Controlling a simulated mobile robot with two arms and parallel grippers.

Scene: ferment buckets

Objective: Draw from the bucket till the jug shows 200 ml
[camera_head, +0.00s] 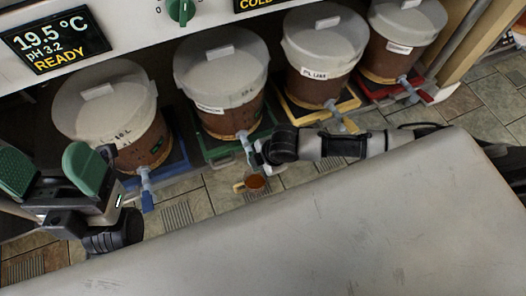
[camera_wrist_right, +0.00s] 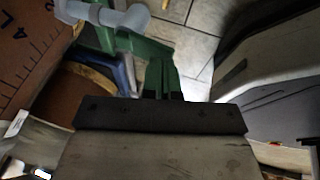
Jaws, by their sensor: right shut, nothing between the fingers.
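The second bucket from the left (camera_head: 225,100) is brown with a pale lid, on a green stand. Its pale tap (camera_head: 247,146) also shows in the right wrist view (camera_wrist_right: 100,14). A small jug (camera_head: 255,183) with brown liquid sits below this tap, its handle to the left; its level marks are too small to read. My right gripper (camera_head: 257,156) is beside the tap; its green fingers (camera_wrist_right: 160,78) are shut and empty. Whether they touch the tap is unclear. My left gripper (camera_head: 49,172) is open and empty, in front of the leftmost bucket.
A leftmost bucket (camera_head: 147,145) has a blue tap handle (camera_head: 147,201). The plum bucket (camera_head: 315,83) and another bucket (camera_head: 393,52) stand to the right. A grey surface (camera_head: 330,225) fills the foreground. A display (camera_head: 57,40) reads 19.5 °C, pH 3.2, READY.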

